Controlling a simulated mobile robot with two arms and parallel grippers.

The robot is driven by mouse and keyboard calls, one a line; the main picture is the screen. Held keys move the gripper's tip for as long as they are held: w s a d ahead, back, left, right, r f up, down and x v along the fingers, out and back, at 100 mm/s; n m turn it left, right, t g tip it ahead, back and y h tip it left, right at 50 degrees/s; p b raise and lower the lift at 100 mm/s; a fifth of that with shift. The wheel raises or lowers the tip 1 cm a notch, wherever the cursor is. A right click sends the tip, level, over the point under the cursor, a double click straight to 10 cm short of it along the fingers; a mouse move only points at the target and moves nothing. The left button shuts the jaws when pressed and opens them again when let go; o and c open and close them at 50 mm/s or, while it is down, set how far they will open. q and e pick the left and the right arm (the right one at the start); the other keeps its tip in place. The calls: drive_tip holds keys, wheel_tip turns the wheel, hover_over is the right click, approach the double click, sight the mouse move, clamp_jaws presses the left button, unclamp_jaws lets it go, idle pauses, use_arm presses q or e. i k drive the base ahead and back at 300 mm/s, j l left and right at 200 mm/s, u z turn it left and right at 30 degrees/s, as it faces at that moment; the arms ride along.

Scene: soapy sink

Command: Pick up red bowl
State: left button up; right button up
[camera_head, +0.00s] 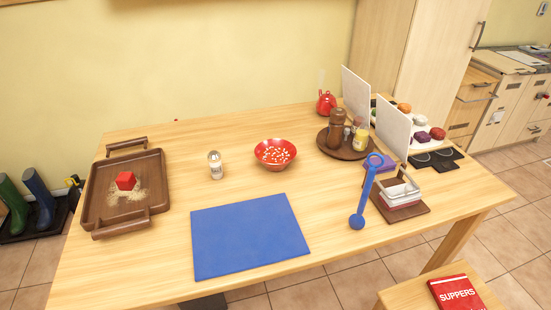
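The red bowl (262,160) stands upright near the middle of the wooden table, behind the blue mat. It has small white bits inside, and a dark patch shows at its bottom. Nothing touches it from the sides. Neither of my grippers shows in the head view, so I cannot see how they stand relative to the bowl.
A blue mat (250,235) lies in front of the bowl. A shaker (215,165) stands left of it, and a brown tray (97,200) farther left. Right are a round tray (343,152) with bottles, a blue utensil (366,193) and a napkin holder (403,208).

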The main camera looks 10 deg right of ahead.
sight(274, 155)
drive_tip(key=i+l+u, duration=0.25)
drive_tip(key=i+l, duration=0.15)
drive_tip(key=i+l+u, duration=0.3)
drive_tip(key=i+l, duration=0.2)
drive_tip(key=i, duration=0.1)
